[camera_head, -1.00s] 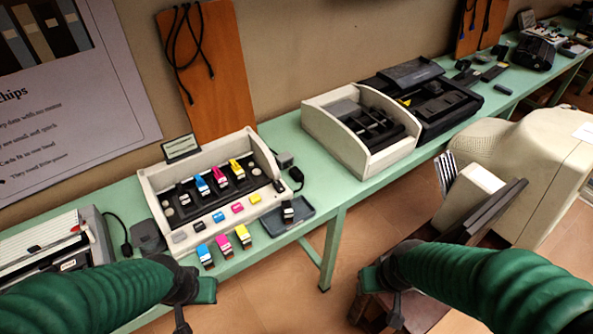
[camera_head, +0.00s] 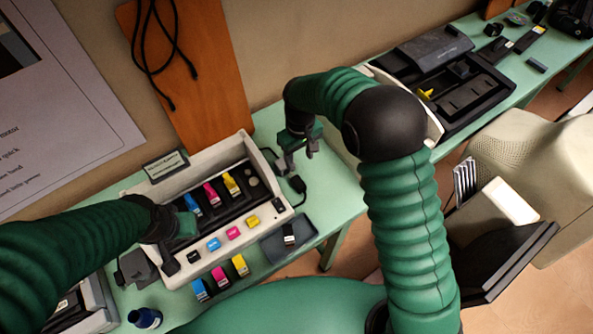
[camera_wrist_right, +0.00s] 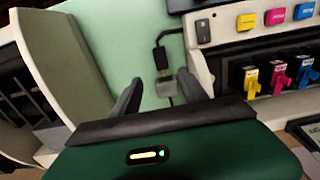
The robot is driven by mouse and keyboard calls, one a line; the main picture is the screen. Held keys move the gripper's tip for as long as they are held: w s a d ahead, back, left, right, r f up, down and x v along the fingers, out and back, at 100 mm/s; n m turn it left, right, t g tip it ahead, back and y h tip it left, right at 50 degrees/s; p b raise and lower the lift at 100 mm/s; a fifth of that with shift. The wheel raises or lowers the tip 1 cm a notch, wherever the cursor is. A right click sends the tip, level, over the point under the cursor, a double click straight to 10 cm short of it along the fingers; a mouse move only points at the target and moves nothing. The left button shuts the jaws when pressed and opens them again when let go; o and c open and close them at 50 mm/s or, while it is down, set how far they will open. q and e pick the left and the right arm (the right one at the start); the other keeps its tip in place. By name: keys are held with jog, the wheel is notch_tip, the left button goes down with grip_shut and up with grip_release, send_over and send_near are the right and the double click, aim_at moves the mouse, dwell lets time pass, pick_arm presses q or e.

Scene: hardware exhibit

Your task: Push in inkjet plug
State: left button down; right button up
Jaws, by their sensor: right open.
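The inkjet printer (camera_head: 165,190) is a pale open case holding colored cartridges. At its right side, a black plug (camera_head: 297,184) on a thin cable lies on the green table. In the right wrist view, the black plug (camera_wrist_right: 161,59) lies just beyond a small grey block (camera_wrist_right: 168,87), joined to its cable. My right gripper (camera_head: 299,158) is open and empty, reaching down above the table there. In the wrist view its fingers (camera_wrist_right: 159,84) stand either side of the grey block, with no clear contact. My left gripper (camera_head: 176,250) hangs over the printer's front left; its jaws are unclear.
A dark tray (camera_head: 268,247) with a black cartridge lies in front of the printer. Loose cartridges (camera_head: 240,265) line the table's front. A second device (camera_head: 440,75) stands to the right.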

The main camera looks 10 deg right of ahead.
aim_at(299, 183)
notch_tip(299, 183, down, 14)
jog(key=shift+d+f+p, duration=0.1)
jog(key=shift+p, duration=0.7)
jog(key=shift+s+f, duration=0.15)
jog(key=shift+f, duration=0.1)
jog(key=shift+s+f, duration=0.15)
jog(key=shift+a, duration=0.2)
jog(key=shift+c, duration=0.5)
jog(key=shift+w+f, duration=0.1)
jog(key=shift+w, duration=0.1)
jog(key=shift+c, duration=1.3)
pick_arm(q)
jog(key=shift+v, duration=0.95)
pick_arm(e)
jog(key=shift+d, duration=0.1)
grip_shut()
pick_arm(q)
jog(key=shift+a, duration=0.15)
